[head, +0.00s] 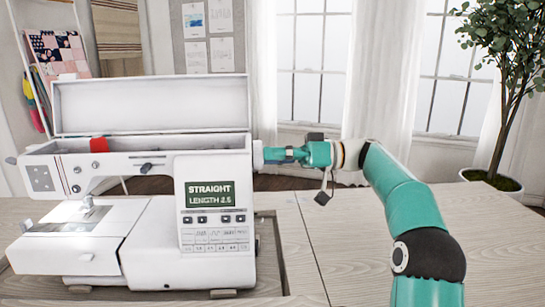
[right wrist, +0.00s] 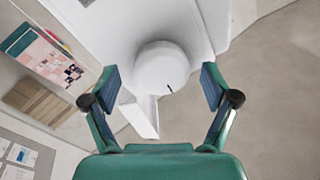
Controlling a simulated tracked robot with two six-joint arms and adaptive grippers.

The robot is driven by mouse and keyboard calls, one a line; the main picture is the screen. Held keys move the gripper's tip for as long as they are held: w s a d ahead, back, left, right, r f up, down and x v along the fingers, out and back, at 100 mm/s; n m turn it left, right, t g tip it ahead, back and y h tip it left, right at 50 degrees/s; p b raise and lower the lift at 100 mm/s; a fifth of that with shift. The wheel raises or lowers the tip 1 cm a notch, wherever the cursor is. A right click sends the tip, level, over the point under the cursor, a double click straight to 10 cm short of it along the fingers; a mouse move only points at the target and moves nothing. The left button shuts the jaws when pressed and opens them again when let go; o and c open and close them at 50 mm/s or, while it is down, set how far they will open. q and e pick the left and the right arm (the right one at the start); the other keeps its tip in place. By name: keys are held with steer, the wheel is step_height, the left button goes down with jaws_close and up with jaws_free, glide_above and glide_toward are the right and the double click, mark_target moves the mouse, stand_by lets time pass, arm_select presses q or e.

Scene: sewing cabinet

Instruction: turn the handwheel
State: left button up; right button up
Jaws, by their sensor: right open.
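The white sewing machine (head: 215,160) stands on the left of the table with its top lid open. Its round white handwheel (head: 257,155) sticks out from the right side, partly hidden by my right gripper (head: 274,155). In the right wrist view the handwheel (right wrist: 160,66), with a short dark mark on its face, lies between the two open fingers of the right gripper (right wrist: 157,78). Gaps show between the wheel and both fingers. My left gripper is not in view.
The machine's screen (head: 210,194) reads STRAIGHT, LENGTH 2.5. A red spool (head: 99,145) sits in the open top compartment. The wooden table (head: 325,235) is clear right of the machine. A potted plant (head: 495,180) stands at the far right.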

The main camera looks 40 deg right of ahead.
steer(key=shift+d, duration=0.1)
steer(key=v, duration=1.1)
steer(key=shift+s+d+f, duration=0.15)
steer(key=shift+s+d, duration=0.1)
steer(key=shift+d, duration=0.05)
